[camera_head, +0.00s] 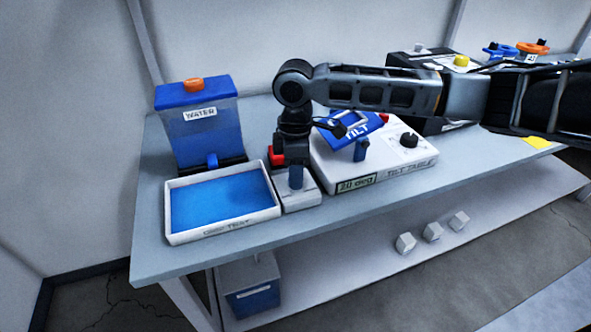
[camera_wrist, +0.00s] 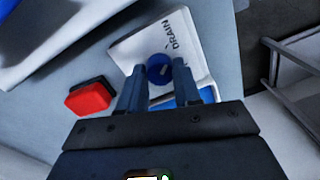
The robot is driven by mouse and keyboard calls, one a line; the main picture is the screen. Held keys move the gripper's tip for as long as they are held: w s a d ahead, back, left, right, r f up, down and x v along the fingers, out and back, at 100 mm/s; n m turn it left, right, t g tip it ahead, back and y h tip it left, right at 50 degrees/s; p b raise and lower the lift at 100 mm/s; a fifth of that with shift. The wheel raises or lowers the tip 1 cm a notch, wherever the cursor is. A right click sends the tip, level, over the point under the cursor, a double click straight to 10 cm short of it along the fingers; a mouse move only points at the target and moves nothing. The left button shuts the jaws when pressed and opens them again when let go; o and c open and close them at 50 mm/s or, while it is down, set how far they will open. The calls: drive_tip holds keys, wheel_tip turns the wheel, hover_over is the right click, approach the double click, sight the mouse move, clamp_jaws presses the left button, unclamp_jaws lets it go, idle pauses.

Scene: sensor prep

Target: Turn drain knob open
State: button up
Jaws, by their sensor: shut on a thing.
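The drain knob (camera_wrist: 153,72) is a round blue knob with a pale mark on top, in the wrist view. It sits on a white block (camera_wrist: 132,46) lettered DRAIN. My gripper (camera_wrist: 159,75) has one finger on each side of the knob and is shut on it. In the head view my gripper (camera_head: 295,178) points down over the small white drain block (camera_head: 303,198), between the blue tray and the tilt table. The knob is largely hidden there by the fingers.
A red button (camera_wrist: 90,97) is close left of the drain block. The shallow tray (camera_head: 220,232) with a blue inside and the water tank (camera_head: 201,130) stand left. The white tilt table (camera_head: 395,165) stands close right. The bench's front edge is near.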

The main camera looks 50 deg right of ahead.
drive_tip(key=shift+n, duration=0.6)
drive_tip(key=o, duration=1.1)
drive_tip(key=shift+c, duration=0.2)
drive_tip(key=shift+r, duration=0.1)
wheel_tip(320, 180, up, 8)
drive_tip(key=shift+w+d+f+b, duration=0.1)
drive_tip(key=shift+d+f+b, duration=0.1)
drive_tip(key=shift+b, duration=0.15)
drive_tip(key=shift+a, duration=0.15)
